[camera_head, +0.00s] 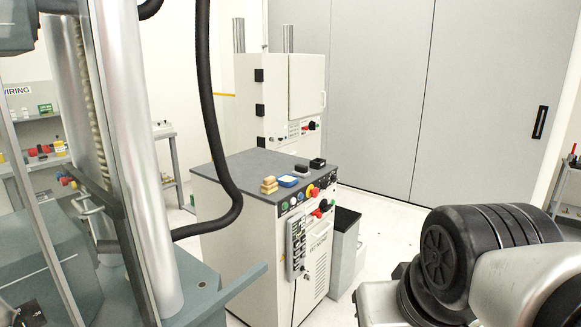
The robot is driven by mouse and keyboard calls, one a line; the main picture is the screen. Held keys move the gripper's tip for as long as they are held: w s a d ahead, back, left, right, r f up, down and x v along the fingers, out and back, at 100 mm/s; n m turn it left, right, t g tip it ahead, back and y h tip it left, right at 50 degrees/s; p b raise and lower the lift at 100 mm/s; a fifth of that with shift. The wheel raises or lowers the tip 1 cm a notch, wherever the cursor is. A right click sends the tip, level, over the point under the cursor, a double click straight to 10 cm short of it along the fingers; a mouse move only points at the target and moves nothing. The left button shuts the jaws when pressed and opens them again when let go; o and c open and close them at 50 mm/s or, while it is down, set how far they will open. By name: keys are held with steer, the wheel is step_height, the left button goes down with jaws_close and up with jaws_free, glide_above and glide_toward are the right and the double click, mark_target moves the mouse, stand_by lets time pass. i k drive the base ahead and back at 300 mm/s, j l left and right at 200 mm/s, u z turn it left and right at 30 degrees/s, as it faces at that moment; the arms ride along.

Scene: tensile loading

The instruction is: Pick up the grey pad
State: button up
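A white cabinet with a dark grey top (235,167) stands in the middle of the view, and several small items lie along its front right part. A small dark grey piece (301,169) lies there between a blue item (288,181) and a black block (318,162). It may be the grey pad, but it is too small to tell for certain. Tan stacked pieces (269,185) lie left of the blue item. My arm fills the lower right corner, apart from the cabinet. My gripper is not in view.
A testing frame with a silver column (140,150) stands at the left, with a black hose (207,110) hanging between it and the cabinet. A tall white cabinet (262,95) is behind. A grey bin (343,250) stands right of the cabinet. Floor (385,210) shows clear beyond it.

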mark_target(300, 169)
steer(key=i+l, duration=0.2)
steer(key=i, duration=0.25)
steer(key=i+l, duration=0.25)
steer(key=i, duration=0.25)
steer(key=i+l, duration=0.2)
steer(key=i, duration=0.25)
steer(key=i+l, duration=0.2)
steer(key=i, duration=0.25)
steer(key=i+l, duration=0.25)
steer(key=i, duration=0.25)
steer(key=i+l, duration=0.2)
steer(key=i, duration=0.25)
steer(key=i+l, duration=0.2)
steer(key=i, duration=0.25)
